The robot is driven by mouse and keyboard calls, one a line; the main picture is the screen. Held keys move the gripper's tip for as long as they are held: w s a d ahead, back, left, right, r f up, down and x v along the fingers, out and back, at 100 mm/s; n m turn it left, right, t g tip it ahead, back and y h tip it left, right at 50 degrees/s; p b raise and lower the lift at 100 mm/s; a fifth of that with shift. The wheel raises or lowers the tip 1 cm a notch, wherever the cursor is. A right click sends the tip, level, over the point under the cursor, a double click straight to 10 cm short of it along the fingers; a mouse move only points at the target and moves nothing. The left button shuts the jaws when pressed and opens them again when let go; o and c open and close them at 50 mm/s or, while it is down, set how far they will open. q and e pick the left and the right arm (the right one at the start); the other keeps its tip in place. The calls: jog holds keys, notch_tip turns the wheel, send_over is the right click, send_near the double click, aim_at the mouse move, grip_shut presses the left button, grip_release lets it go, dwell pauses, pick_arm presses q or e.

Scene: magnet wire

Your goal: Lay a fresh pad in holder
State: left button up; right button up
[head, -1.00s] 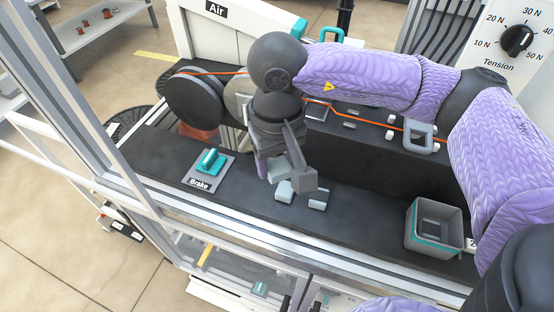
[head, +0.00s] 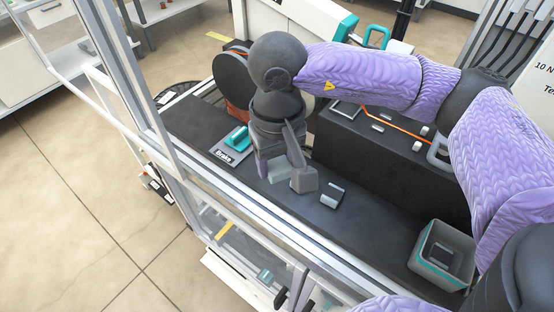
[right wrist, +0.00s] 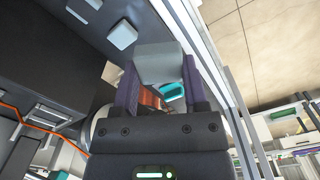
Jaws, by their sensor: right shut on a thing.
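My right gripper (head: 285,175) is shut on a light grey block-like pad (right wrist: 158,62), seen between its two fingers in the right wrist view. It holds the pad over the front of the dark bench, right of the brake switch. Another grey pad (head: 333,194) lies on the bench just right of the gripper. A shallow grey frame (head: 345,108) on the raised dark block, beside the orange wire, may be the holder; my arm partly hides that area. My left gripper is out of view.
The teal brake switch (head: 238,139) is close left of the gripper. A grey bin (head: 423,262) with a teal band stands at the bench's right end with a dark piece inside. The orange wire (head: 392,125) runs over the raised block. Frame posts edge the front.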

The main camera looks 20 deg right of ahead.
jog(key=shift+r, duration=0.1)
jog(key=shift+w+d+r+m+p, duration=0.25)
jog(key=shift+m+p, duration=0.15)
jog(key=shift+m, duration=0.2)
jog(key=w+d+r+m+p, duration=0.2)
jog(key=d+m, duration=0.3)
jog(key=m, duration=0.4)
jog(key=w+d+r+m+p, duration=0.2)
jog(key=d+m+p, duration=0.3)
jog(key=m, duration=0.5)
jog(key=w+d+r+m+p, duration=0.1)
jog(key=d+r+m+p, duration=0.3)
jog(key=d+m, duration=0.3)
jog(key=shift+w+d+r+m, duration=0.1)
jog(key=shift+w+m, duration=0.1)
jog(key=shift+m, duration=0.6)
jog(key=shift+w+d+r+m, duration=0.1)
jog(key=shift+w+m, duration=0.1)
jog(key=shift+m, duration=0.6)
jog(key=shift+f+b, duration=0.4)
jog(key=shift+f, duration=0.35)
notch_tip(320, 180, down, 4)
jog(key=b, duration=0.4)
jog(key=shift+f, duration=0.25)
